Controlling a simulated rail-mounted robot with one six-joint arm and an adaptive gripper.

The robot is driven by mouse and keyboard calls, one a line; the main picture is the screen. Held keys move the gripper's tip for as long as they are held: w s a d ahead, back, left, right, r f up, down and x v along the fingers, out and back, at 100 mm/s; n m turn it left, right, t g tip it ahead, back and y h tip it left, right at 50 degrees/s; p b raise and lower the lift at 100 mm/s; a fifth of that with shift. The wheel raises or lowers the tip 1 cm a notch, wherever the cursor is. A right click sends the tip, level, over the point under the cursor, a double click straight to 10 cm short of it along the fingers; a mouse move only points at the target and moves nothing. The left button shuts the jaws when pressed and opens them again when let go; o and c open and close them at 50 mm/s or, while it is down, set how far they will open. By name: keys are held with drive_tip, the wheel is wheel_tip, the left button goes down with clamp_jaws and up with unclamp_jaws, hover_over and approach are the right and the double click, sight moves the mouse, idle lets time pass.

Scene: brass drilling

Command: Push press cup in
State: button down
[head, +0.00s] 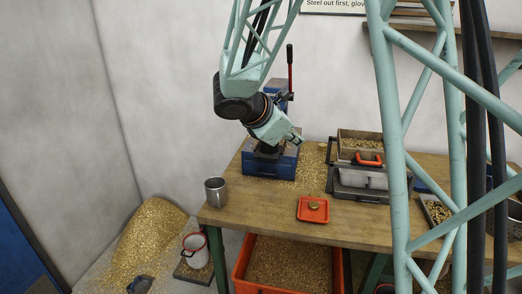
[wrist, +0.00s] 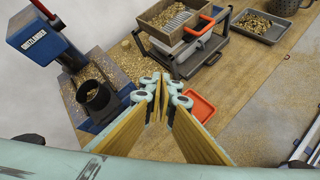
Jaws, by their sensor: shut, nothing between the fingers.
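The press cup (wrist: 97,97) is a dark round cup with brass bits inside. In the wrist view it stands on the blue base at the front of the blue press (wrist: 40,42). In the head view the press base (head: 258,164) sits at the table's back left, and my arm hides most of the press. My gripper (head: 294,138) is above the press base's right side there. In the wrist view my gripper (wrist: 161,84) is shut and empty, to the right of the cup and apart from it.
A wooden-framed sieve box (head: 361,143) with an orange handle stands right of the press. A small orange tray (head: 313,214) lies on the table's front part, and a metal mug (head: 215,190) stands at its left corner. Brass chips litter the tabletop near the press.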

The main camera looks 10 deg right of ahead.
drive_tip(key=w+a+f+n+t, duration=0.2)
drive_tip(key=w+a+f+n, duration=0.25)
drive_tip(key=w, duration=0.35)
drive_tip(key=n+t+y+p, duration=0.1)
drive_tip(key=n+t, duration=0.1)
drive_tip(key=n, duration=0.2)
approach(265, 149)
drive_tip(key=v, duration=0.3)
drive_tip(key=shift+a+r, duration=0.15)
drive_tip(key=shift+r, duration=0.1)
drive_tip(key=shift+w, duration=0.1)
drive_tip(key=shift+f+b+x, duration=0.1)
drive_tip(key=shift+b+x, duration=0.3)
drive_tip(key=shift+x, duration=2.05)
drive_tip(key=shift+f+b+x, duration=0.15)
drive_tip(key=shift+b+x, duration=0.2)
drive_tip(key=shift+x, duration=2.05)
